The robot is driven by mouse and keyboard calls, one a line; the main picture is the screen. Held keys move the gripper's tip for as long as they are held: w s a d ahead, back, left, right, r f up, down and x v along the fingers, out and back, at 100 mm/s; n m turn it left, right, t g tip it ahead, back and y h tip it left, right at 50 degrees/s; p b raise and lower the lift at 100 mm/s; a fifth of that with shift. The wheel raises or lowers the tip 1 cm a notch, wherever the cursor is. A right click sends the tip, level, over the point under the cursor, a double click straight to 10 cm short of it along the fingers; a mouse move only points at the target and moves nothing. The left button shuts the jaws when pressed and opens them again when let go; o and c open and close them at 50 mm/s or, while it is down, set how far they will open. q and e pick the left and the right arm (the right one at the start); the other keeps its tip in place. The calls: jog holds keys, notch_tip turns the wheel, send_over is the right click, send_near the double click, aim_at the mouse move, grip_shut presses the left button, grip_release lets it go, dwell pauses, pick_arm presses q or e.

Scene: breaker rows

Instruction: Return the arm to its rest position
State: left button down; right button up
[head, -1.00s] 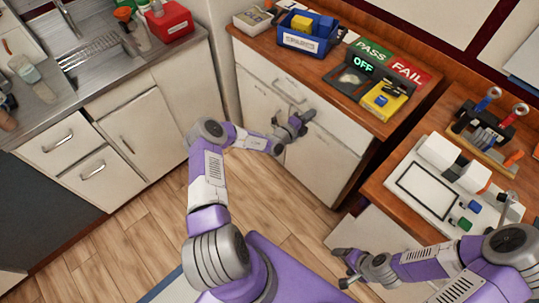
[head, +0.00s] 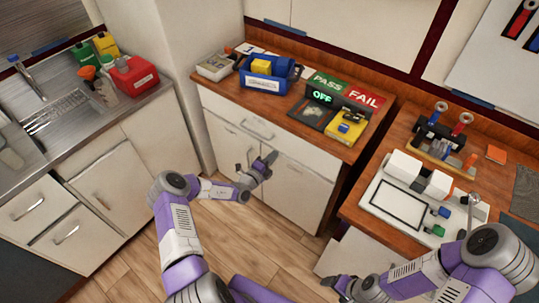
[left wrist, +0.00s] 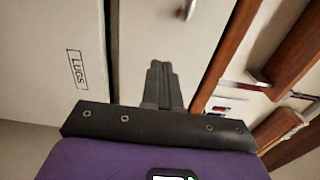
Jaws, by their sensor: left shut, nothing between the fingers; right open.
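My left arm is bent in front of the white cabinet below the middle counter. My left gripper (head: 268,160) is shut and empty, apart from the cabinet doors in the head view. In the left wrist view its closed fingers (left wrist: 160,85) point toward the white cabinet fronts, one of which carries a "LUGS" label (left wrist: 77,69). My right gripper (head: 332,286) is low at the bottom right of the head view, below the right counter. It is open and small in the picture, and I see nothing in it.
The middle counter (head: 222,88) holds a blue bin (head: 266,82), a yellow device (head: 346,126) and a PASS/FAIL sign reading OFF. The right counter holds a white panel (head: 385,217) and a tool rack (head: 440,150). A sink counter (head: 70,140) stands left. Wood floor (head: 120,262) lies between.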

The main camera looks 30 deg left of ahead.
pick_arm(q)
jog(key=s+a+p, duration=0.1)
jog(key=s, duration=0.7)
jog(key=shift+s+a+f, duration=0.2)
jog(key=shift+a, duration=0.15)
jog(key=s+d+f+m+g+h, duration=0.1)
jog(key=s+d+m+g+h, duration=0.45)
jog(key=d+m, duration=0.5)
jog(key=s+d+f+m+g+h, duration=0.2)
jog(key=s+d+m+g+h, duration=0.2)
jog(key=s+d+m+g, duration=0.6)
jog(key=s+f+m+y, duration=0.1)
jog(key=s+m+y, duration=0.3)
jog(key=m, duration=1)
jog(key=s+f+m+g+y, duration=0.1)
jog(key=s+m+y, duration=0.3)
jog(key=m, duration=1)
jog(key=s+d, duration=0.1)
jog(key=s, duration=0.1)
jog(key=shift+s+f+m+y, duration=0.2)
jog(key=shift+s+m+y, duration=0.15)
jog(key=shift+s, duration=0.05)
